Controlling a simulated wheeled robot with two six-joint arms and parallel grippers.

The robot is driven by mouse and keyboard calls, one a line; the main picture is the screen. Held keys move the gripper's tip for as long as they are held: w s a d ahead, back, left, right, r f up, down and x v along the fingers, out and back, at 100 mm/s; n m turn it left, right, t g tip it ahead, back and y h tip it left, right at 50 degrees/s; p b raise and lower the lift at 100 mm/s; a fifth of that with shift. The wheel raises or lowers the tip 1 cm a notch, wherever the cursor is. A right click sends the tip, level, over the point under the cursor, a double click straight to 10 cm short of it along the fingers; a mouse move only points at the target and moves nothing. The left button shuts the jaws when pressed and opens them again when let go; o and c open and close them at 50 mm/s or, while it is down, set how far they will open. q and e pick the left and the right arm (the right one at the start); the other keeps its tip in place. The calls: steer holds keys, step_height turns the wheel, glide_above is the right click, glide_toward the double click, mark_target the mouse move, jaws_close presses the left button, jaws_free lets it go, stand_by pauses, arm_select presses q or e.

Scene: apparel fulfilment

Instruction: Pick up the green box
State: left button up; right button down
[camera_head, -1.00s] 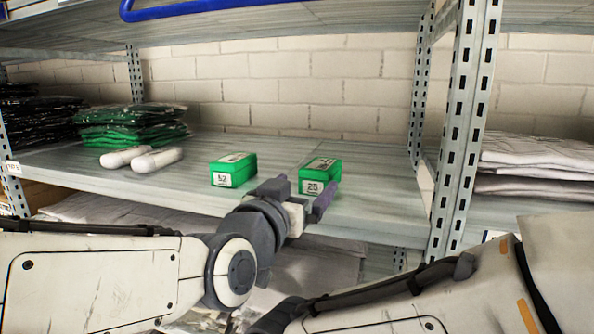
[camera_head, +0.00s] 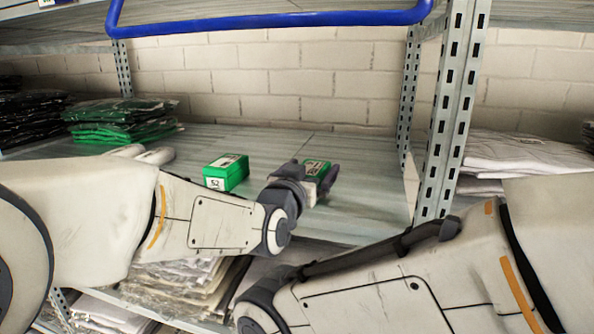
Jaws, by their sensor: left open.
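Two green boxes are on the grey shelf (camera_head: 370,185). The left green box (camera_head: 226,173), with a white label reading 52, stands clear to the left of my left gripper. The right green box (camera_head: 316,167) is mostly hidden behind my left gripper; only part of its top shows. My left gripper (camera_head: 317,178) is open, with its fingers at the right box, one toward each side of it. I cannot tell whether the fingers touch it. My right arm is at the lower right, and its gripper is not in view.
Green bagged clothes (camera_head: 120,120) and dark ones (camera_head: 30,115) are stacked at left, near white rolls (camera_head: 155,155). A perforated metal post (camera_head: 452,110) stands at right, with folded white cloth (camera_head: 525,152) beyond. A blue bar (camera_head: 270,22) crosses above. Bagged clothes (camera_head: 180,285) lie below.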

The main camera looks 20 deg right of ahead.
arm_select(q)
steer(key=c, duration=1.3)
